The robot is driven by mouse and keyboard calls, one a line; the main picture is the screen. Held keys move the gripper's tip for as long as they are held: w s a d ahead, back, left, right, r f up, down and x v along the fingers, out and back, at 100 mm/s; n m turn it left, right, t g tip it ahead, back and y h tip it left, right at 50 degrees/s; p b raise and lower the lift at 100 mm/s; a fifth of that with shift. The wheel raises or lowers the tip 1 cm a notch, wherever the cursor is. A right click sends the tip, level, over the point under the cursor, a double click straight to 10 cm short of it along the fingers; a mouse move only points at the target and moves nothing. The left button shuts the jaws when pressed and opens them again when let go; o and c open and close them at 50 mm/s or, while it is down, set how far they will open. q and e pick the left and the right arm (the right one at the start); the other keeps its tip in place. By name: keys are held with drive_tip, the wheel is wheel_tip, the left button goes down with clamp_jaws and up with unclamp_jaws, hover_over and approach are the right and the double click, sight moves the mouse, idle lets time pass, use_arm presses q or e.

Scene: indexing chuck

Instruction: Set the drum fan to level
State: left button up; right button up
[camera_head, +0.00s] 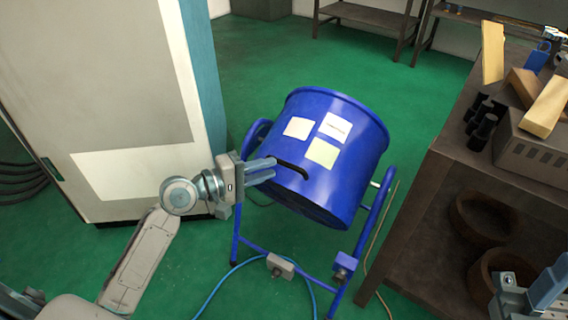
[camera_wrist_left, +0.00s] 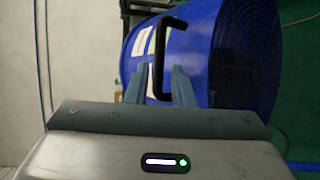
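The blue drum fan (camera_head: 344,180) hangs in a blue tubular stand (camera_head: 236,245), and its drum looks tilted. Pale labels are stuck on its side. A black bar handle (camera_head: 293,169) stands out from the drum; it also shows in the left wrist view (camera_wrist_left: 158,50). The fan's dark grille (camera_wrist_left: 245,60) faces right in that view. My left gripper (camera_head: 270,169) is at the handle, its fingers apart. In the left wrist view the handle's near end lies between the fingertips (camera_wrist_left: 159,88); contact cannot be told. My right gripper (camera_head: 548,288) shows only partly at the lower right.
A brown workbench (camera_head: 430,185) with wood blocks (camera_head: 547,105) and a grey box (camera_head: 530,150) stands at the right. A large pale cabinet (camera_head: 100,90) stands at the left. A blue cable (camera_head: 235,268) lies on the green floor below the fan.

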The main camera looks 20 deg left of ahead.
sight(281, 164)
use_arm(q)
drive_tip(key=shift+b+x, duration=0.35)
drive_tip(key=shift+x, duration=2.35)
drive_tip(key=shift+c, duration=0.2)
clamp_jaws()
